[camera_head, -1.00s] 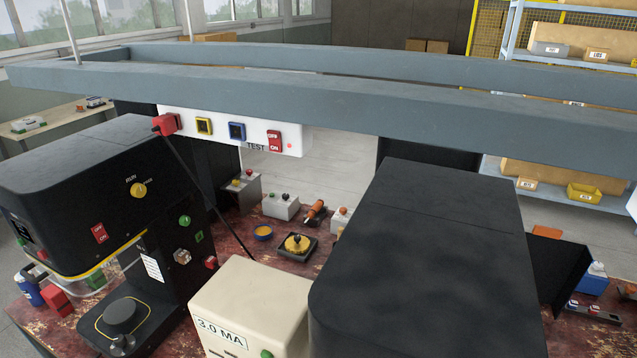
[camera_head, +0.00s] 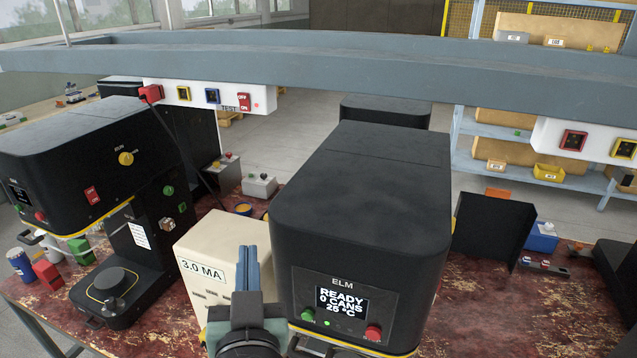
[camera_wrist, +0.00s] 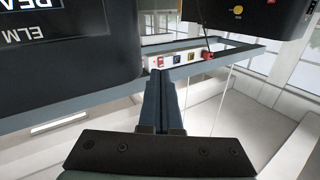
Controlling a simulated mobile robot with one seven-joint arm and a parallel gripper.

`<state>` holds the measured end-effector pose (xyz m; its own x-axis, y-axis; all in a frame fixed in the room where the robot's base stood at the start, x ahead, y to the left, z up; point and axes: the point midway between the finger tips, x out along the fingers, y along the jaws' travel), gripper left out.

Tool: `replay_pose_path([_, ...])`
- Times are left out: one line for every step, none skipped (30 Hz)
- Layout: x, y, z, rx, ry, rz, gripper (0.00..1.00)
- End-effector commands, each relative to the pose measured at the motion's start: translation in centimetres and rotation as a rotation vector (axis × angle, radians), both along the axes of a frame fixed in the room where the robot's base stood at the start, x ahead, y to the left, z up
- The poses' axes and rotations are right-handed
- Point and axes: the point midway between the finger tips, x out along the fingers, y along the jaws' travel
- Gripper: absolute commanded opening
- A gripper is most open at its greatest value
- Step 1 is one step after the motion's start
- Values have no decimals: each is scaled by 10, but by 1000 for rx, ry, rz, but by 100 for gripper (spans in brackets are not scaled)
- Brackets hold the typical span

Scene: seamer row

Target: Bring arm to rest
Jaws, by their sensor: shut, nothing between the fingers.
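My gripper (camera_head: 247,268) is in the lower middle of the head view, its two blue-grey fingers together and pointing up, with nothing between them. It stands in front of the cream box marked 3.0 MA (camera_head: 205,262) and to the left of the display of the black ELM machine (camera_head: 362,200). In the wrist view the closed fingers (camera_wrist: 160,85) point at the grey overhead frame (camera_wrist: 110,113), with the dark ELM machine (camera_wrist: 65,45) at upper left. I cannot tell whether the fingers touch anything.
A second black ELM machine (camera_head: 75,150) stands on the left of the worn red bench (camera_head: 200,325). The grey overhead beam (camera_head: 320,80) crosses the view, carrying a white switch panel (camera_head: 205,96). A black upright panel (camera_head: 492,228) stands on the right. Shelves (camera_head: 560,185) are behind.

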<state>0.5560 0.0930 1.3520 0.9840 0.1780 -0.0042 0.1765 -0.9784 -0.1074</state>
Motion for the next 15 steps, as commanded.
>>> replay_pose_path([2,-12,37,1,-100,-23,0])
replay_pose_path([1,-18,60,-1,-154,-35,0])
replay_pose_path([-2,-27,89,-3,-228,-52,0])
replay_pose_path([-6,-33,111,-6,-282,-66,0])
replay_pose_path([-12,-40,133,-7,-337,-80,0])
replay_pose_path([-21,-48,160,-10,-409,-97,0])
replay_pose_path([-29,-54,179,-13,-460,-111,0])
replay_pose_path([-38,-60,197,-16,-510,-125,0])
replay_pose_path([-50,-67,218,-18,-571,-142,0])
replay_pose_path([-59,-71,233,-21,-614,-154,0])
replay_pose_path([-68,-75,245,-23,-652,-165,0])
replay_pose_path([-79,-80,259,-26,-698,-178,0])
replay_pose_path([-87,-83,268,-28,-727,-187,0])
replay_pose_path([-94,-85,276,-28,-752,-194,0])
replay_pose_path([-101,-88,284,-31,-779,-202,0])
